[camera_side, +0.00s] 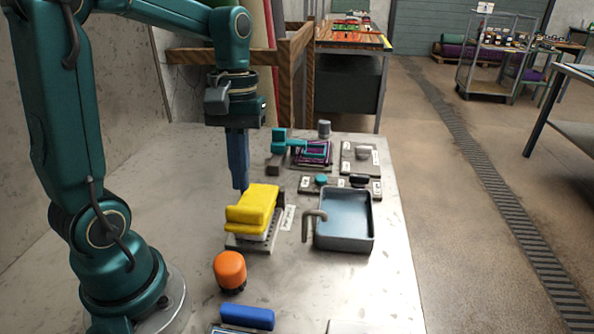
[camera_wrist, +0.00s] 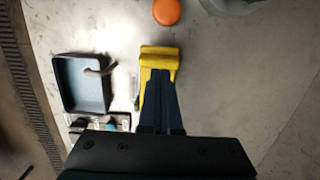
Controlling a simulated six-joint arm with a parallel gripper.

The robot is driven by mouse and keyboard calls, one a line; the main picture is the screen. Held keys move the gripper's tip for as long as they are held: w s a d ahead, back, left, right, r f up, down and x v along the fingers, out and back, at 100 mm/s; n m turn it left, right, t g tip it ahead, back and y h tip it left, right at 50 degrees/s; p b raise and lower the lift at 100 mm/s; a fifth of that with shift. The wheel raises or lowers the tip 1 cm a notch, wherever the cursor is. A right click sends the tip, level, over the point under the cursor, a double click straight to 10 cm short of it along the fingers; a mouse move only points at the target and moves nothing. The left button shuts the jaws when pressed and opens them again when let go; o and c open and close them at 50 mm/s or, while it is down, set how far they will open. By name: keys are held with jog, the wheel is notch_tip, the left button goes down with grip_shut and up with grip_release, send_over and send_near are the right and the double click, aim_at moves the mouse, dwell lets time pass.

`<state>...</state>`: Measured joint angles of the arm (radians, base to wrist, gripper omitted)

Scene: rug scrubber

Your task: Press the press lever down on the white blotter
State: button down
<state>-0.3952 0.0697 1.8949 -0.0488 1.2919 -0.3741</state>
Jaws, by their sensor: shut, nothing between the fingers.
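The yellow press lever (camera_side: 254,206) is a thick block with a broad handle end, set on a grey slotted base (camera_side: 238,243). A strip of white, likely the blotter (camera_side: 252,237), shows under it; the rest is hidden. My gripper (camera_side: 241,190) is shut and empty, pointing straight down. Its fingertips are at the lever's far left edge in the side view; I cannot tell whether they touch. In the wrist view, the fingers (camera_wrist: 160,82) overlap the lower part of the yellow lever (camera_wrist: 160,57), whose handle end shows beyond the tips.
A grey basin (camera_side: 344,245) with a bent spout stands right of the press. An orange-topped knob (camera_side: 230,269) and a blue block (camera_side: 246,317) lie nearer the camera. A teal clamp (camera_side: 290,143), small buttons (camera_side: 321,180) and a grey plate (camera_side: 359,158) are behind. The tabletop left of the press is clear.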

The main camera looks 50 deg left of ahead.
aim_at(242, 211)
jog(key=shift+s+d+f, duration=0.1)
jog(key=shift+f, duration=0.85)
jog(key=shift+s+d+f, duration=0.1)
jog(key=shift+f, duration=0.85)
jog(key=shift+s+d+f, duration=0.1)
jog(key=shift+f, duration=0.35)
jog(key=shift+s+d+f, duration=0.1)
jog(key=shift+f, duration=0.35)
